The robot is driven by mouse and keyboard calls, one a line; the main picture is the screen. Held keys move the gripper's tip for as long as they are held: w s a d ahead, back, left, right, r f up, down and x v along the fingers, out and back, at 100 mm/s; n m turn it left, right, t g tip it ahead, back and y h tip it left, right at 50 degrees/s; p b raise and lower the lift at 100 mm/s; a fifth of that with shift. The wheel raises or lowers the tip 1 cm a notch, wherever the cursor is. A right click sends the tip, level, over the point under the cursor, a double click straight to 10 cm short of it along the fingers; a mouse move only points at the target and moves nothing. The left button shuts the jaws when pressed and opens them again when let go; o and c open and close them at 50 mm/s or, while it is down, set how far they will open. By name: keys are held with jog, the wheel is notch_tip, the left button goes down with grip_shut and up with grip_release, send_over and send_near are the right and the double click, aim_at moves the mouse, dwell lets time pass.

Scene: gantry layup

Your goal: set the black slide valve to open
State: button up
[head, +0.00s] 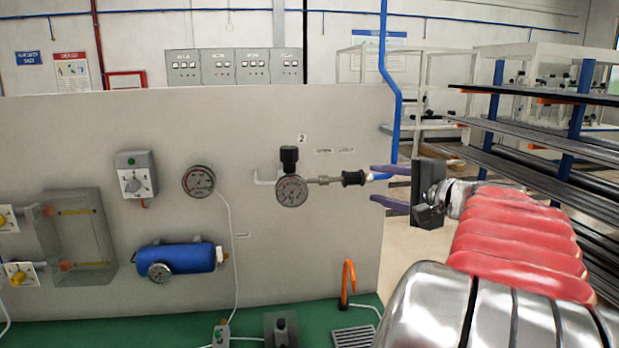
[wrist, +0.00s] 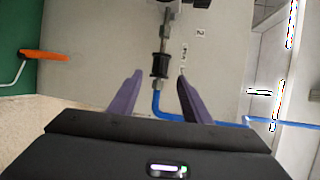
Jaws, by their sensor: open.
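The black slide valve is a ribbed black sleeve (head: 354,178) on a thin metal pipe, right of a round gauge on the grey panel. In the wrist view the sleeve (wrist: 160,66) shows between the fingertips, with a gap on each side. My gripper (head: 371,182) is open and empty, its purple fingers pointing left at the panel, just right of the sleeve in the head view. It also shows at the bottom of the wrist view (wrist: 160,75).
The gauge (head: 291,191) with a black knob (head: 289,157) is left of the sleeve. An orange hooked handle (head: 348,280) stands below. Racks of dark bars (head: 545,135) stand at right.

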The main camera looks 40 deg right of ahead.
aim_at(353, 178)
jog(key=shift+w, duration=0.1)
jog(key=w+d+f, duration=0.1)
jog(key=w+f, duration=0.1)
jog(key=w, duration=1.1)
jog(key=shift+w+d+f, duration=0.15)
jog(key=shift+w+d, duration=0.05)
jog(key=shift+c, duration=0.6)
grip_shut()
jog(key=shift+f, duration=0.1)
